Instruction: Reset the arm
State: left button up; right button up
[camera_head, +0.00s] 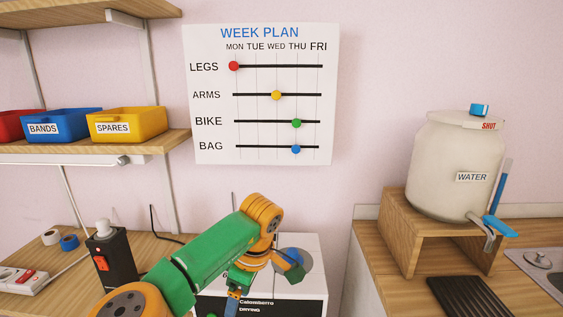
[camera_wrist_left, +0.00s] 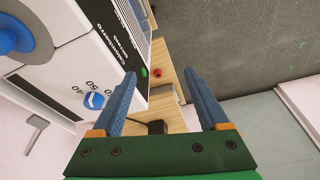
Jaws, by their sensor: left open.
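My left arm (camera_head: 210,258), green with orange joints, reaches in from the bottom left of the head view and is bent at its far end. My left gripper (camera_wrist_left: 160,76) shows in the wrist view with its two blue fingers well apart and nothing between them. In the head view one blue finger (camera_head: 232,304) shows at the bottom, in front of a white machine with a black panel (camera_head: 290,308). The same machine (camera_wrist_left: 70,60) shows at the left of the wrist view. My right gripper is not in view.
A black-and-orange switch box (camera_head: 113,258) stands on the wooden bench at left. A shelf above holds a blue bin (camera_head: 62,125) and a yellow bin (camera_head: 126,125). At right, a water tank (camera_head: 452,165) stands on a wooden stand. A week-plan board (camera_head: 260,150) hangs behind.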

pick_arm(q)
jog(key=s+d+f+n+h, duration=0.2)
jog(key=d+f+n+h, duration=0.45)
jog(key=d+h, duration=0.3)
jog(key=s+d+f+n+h, duration=0.2)
jog(key=d+f+n+h, duration=0.5)
jog(key=d, duration=0.4)
jog(key=w+a+f+n+t+y, duration=0.25)
jog(key=a+f+n+t, duration=0.8)
jog(key=n, duration=1.05)
jog(key=s+a+f+n+g+y, duration=0.1)
jog(key=s+a+f+n+y, duration=0.3)
jog(key=f, duration=0.3)
jog(key=s+a+f+n+g+y, duration=0.1)
jog(key=s+a+f+n+y, duration=0.2)
jog(key=s+a+f+n, duration=0.25)
jog(key=s+a+f+n+g+y, duration=0.1)
jog(key=s+a+f+n+g, duration=0.1)
jog(key=s, duration=0.6)
jog(key=s+a+f+n+g+y, duration=0.1)
jog(key=s+a+f+n+g, duration=0.2)
jog(key=s, duration=0.6)
jog(key=s+a+f+n+g+y, duration=0.2)
jog(key=s+a+f+n, duration=0.3)
jog(key=s, duration=0.4)
jog(key=shift+s+a+f+n+g, duration=0.2)
jog(key=shift+a+f+n+g, duration=0.2)
jog(key=shift+a+g, duration=0.25)
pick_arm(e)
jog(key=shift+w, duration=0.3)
